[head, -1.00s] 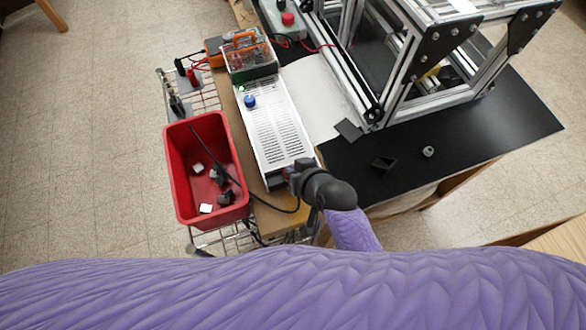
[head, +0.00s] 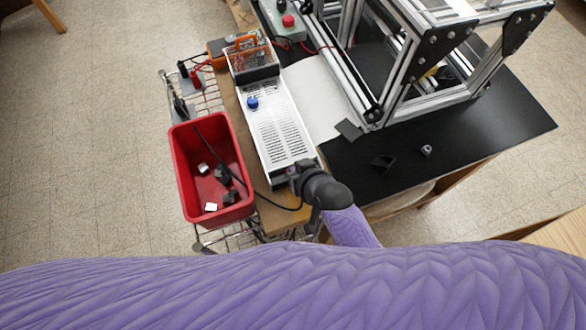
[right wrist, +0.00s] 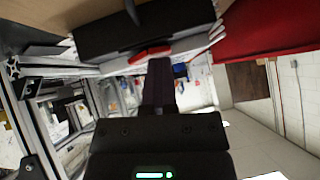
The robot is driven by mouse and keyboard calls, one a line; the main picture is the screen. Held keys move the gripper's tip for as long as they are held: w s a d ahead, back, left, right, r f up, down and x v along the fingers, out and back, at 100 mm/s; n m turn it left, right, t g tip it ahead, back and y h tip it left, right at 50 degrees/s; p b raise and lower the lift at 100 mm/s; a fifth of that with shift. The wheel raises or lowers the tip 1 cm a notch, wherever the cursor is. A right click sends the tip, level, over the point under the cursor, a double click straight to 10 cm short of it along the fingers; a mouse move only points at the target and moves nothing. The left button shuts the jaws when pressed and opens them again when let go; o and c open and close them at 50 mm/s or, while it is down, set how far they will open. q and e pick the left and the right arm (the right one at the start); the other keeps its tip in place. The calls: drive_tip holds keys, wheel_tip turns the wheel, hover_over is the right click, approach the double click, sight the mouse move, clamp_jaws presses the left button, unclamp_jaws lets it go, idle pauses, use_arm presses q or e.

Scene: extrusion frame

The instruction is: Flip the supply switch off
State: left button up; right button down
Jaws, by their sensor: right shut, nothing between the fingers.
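The supply is a long white box with a slotted top (head: 275,135) and a blue knob (head: 252,102). It lies on the wooden board. In the right wrist view its dark end face (right wrist: 110,37) shows close up, with a red switch (right wrist: 152,54) near its edge. My right gripper (head: 296,178) is at the supply's near end. In the right wrist view its shut, empty fingers (right wrist: 160,68) point at the switch, with the tips very close to it. I cannot tell whether they touch, or which way the switch is set. My left gripper is not in view.
A red bin (head: 246,165) with several small parts stands left of the supply. A black cable runs from the bin towards the supply's near end. An aluminium extrusion frame (head: 405,107) stands on the black tabletop (head: 480,125) at right.

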drive_tip(key=shift+s+d+f, duration=0.15)
drive_tip(key=shift+d+f, duration=0.15)
drive_tip(key=shift+d, duration=0.15)
drive_tip(key=r+p, duration=0.5)
drive_tip(key=shift+w+d, duration=0.15)
drive_tip(key=shift+w, duration=0.2)
drive_tip(key=a+p+v, duration=0.1)
drive_tip(key=p+v, duration=0.1)
drive_tip(key=v, duration=0.7)
drive_tip(key=shift+s+r+p, duration=0.2)
drive_tip(key=shift+s+p, duration=0.1)
drive_tip(key=shift+s, duration=0.2)
drive_tip(key=d+b, duration=0.1)
drive_tip(key=b, duration=0.3)
drive_tip(key=d+b, duration=0.1)
drive_tip(key=b, duration=0.3)
drive_tip(key=shift+w+r+m+y, duration=0.1)
drive_tip(key=shift+w+m+y, duration=0.1)
drive_tip(key=shift+m+y, duration=0.15)
